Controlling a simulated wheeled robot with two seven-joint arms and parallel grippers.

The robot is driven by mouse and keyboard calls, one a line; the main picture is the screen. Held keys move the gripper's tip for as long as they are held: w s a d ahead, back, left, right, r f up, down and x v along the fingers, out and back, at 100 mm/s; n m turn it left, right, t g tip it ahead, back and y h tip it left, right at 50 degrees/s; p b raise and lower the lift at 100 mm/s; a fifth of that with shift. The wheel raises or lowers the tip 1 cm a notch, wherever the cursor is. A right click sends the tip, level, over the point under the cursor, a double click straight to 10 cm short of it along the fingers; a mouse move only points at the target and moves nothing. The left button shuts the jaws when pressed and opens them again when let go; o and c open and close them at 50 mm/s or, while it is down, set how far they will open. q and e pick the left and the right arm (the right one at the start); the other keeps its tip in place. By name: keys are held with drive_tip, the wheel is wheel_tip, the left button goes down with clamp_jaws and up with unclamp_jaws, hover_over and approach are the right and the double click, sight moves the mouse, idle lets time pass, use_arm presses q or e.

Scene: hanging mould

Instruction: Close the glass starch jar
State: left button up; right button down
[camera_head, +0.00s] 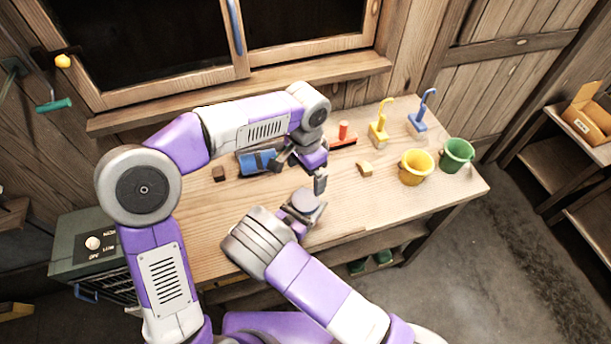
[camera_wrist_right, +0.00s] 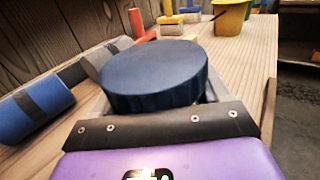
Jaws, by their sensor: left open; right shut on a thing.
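The glass body of the starch jar is hidden beneath this lid, so I cannot tell how the lid is seated. My right gripper (camera_head: 302,207) is shut on the jar, its fingers passing either side below the lid. My left gripper (camera_head: 301,172) is open and empty, above and behind the lid in the head view, apart from it.
A small dark block (camera_head: 219,174), a yellow wedge (camera_head: 365,169), a red-handled brush (camera_head: 343,134), yellow bucket (camera_head: 416,167) and green bucket (camera_head: 457,155) stand on the wooden table (camera_head: 385,205). The right front is clear.

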unclamp_jaws()
drive_tip(key=shift+b+v, duration=0.4)
drive_tip(key=shift+v, duration=3.4)
